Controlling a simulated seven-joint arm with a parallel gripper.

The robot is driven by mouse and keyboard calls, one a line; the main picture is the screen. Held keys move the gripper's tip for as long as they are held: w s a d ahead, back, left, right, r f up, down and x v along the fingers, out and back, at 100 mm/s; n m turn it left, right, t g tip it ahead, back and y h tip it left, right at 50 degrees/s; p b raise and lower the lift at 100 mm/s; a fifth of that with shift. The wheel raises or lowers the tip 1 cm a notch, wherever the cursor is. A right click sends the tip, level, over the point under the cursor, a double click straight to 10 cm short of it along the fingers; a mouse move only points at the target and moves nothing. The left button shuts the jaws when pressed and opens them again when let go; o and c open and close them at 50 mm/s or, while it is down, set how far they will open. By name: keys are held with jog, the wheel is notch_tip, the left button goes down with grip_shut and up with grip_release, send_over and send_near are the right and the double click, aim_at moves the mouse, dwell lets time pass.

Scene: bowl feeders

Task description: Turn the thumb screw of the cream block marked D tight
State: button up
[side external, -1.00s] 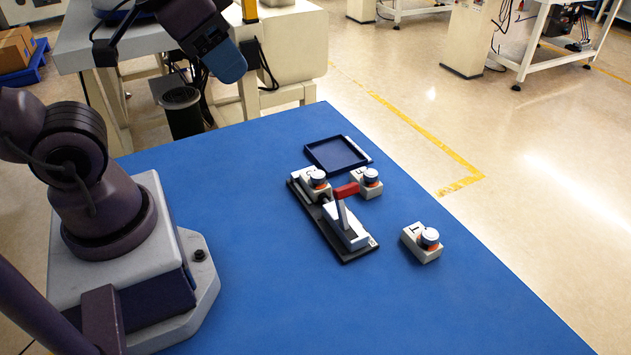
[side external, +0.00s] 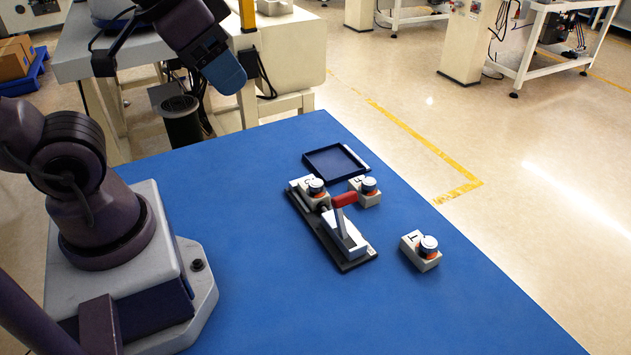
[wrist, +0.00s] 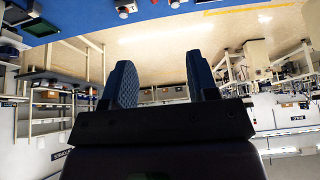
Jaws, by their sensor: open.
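A cream block (side external: 305,187) with a dark-topped thumb screw (side external: 316,187) sits at the far end of a black clamp fixture (side external: 318,229); its letter is too small to read surely. The fixture has a red-handled lever (side external: 345,199). A second cream block (side external: 357,184) with a screw stands just right of it, its letter unclear. My gripper (side external: 226,76) is high above the far left table edge, away from the blocks. In the wrist view my gripper (wrist: 160,70) is open and empty.
A dark blue tray (side external: 319,172) lies behind the fixture. The blue table (side external: 250,220) is bare between my base and the fixture. A grey machine bench (side external: 75,45) stands behind the table, near my gripper.

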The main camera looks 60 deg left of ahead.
jog(key=n+g, duration=0.6)
jog(key=n, duration=0.5)
send_over(316, 183)
notch_tip(316, 183, down, 17)
notch_tip(316, 183, down, 13)
jog(key=shift+r, duration=0.1)
jog(key=c, duration=0.9)
